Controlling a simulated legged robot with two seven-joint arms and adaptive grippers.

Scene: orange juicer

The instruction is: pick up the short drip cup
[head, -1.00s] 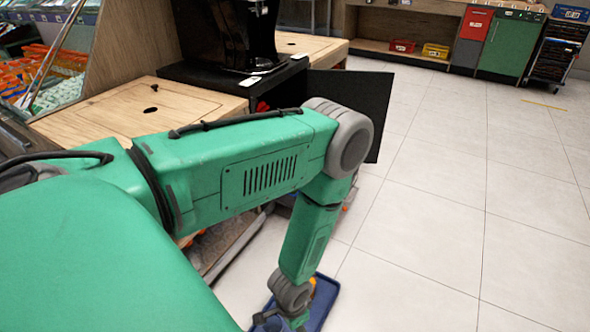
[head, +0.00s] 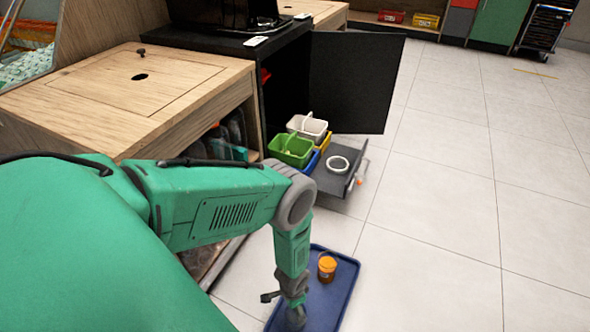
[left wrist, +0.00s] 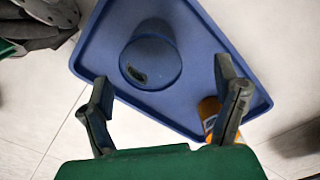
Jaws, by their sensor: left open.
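A round, dark blue cup-like thing (left wrist: 150,61) with a small dark opening or mark near its lower edge stands on a blue tray (left wrist: 106,42); I take it for the short drip cup. My left gripper (left wrist: 160,82) is open, its two fingers apart on either side of the cup's near side, not visibly touching it. In the head view the left gripper (head: 296,317) is low over the tray (head: 331,305), with the cup hidden there. An orange jar (head: 327,267) stands on the tray; it is partly behind a finger in the wrist view (left wrist: 208,110). My right gripper is not in view.
Green (head: 291,149) and white (head: 308,127) caddies and a white ring (head: 338,165) sit on a low dark shelf by the open black cabinet door (head: 355,83). A wooden counter (head: 130,90) stands left. The tiled floor (head: 450,230) on the right is clear.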

